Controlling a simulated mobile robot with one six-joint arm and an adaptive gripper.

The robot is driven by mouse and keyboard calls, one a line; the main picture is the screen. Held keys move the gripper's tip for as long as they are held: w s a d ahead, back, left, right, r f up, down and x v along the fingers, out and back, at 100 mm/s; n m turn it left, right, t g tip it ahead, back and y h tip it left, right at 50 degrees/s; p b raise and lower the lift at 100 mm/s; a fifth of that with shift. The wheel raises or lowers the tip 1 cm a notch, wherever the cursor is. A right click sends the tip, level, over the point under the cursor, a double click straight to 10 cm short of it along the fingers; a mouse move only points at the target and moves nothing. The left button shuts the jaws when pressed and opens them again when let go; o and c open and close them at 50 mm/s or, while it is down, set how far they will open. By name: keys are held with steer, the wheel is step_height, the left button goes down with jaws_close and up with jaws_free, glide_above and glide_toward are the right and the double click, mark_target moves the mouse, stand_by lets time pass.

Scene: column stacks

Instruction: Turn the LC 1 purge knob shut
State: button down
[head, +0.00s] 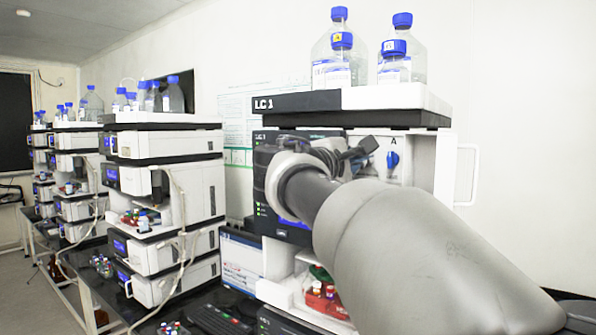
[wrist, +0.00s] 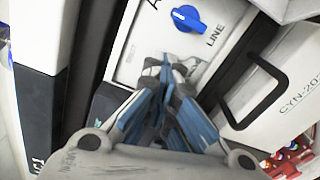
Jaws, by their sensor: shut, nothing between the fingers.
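The LC 1 stack (head: 290,103) stands at the right in the head view, with its name on the top tray's edge. In the head view my gripper (head: 362,150) is left of the knob, partly hidden by my arm.
A black handle (wrist: 262,95) juts out right of the panel in the wrist view. Blue-capped bottles (head: 340,50) stand on top of the stack. A red vial tray (head: 325,300) sits low in it. Other stacks (head: 165,180) stand at the left.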

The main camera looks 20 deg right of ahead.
steer(key=shift+f+m+b, duration=0.1)
steer(key=shift+m+b, duration=0.8)
steer(key=shift+m, duration=0.2)
steer(key=c, duration=2.4)
jaws_free()
